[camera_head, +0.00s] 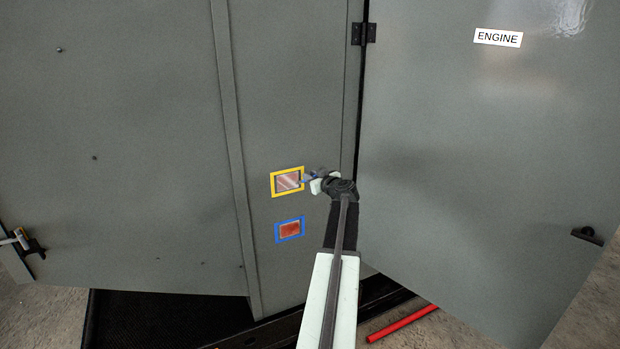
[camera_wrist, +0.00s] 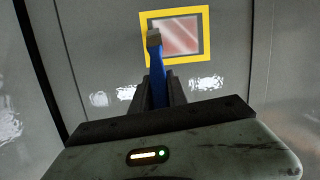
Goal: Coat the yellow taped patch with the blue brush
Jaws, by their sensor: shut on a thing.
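The yellow taped patch (camera_head: 288,182) is on the grey enclosure wall, left of my gripper (camera_head: 318,181). In the wrist view, the yellow tape (camera_wrist: 205,35) frames a reddish panel (camera_wrist: 178,36) with pale diagonal streaks. My gripper (camera_wrist: 158,92) is shut on the blue brush (camera_wrist: 157,72). The brush points toward the patch, and its greyish-brown bristle tip (camera_wrist: 153,38) overlaps the patch's left side in the wrist view. I cannot tell whether the bristles touch the surface. The head view shows only a little of the blue brush.
A blue taped patch (camera_head: 289,230) with a red-orange middle lies below the yellow one. A large door (camera_head: 480,150) with an ENGINE label (camera_head: 498,38) stands at the right. A red bar (camera_head: 402,323) lies on the floor. The wall around the patches is mostly clear.

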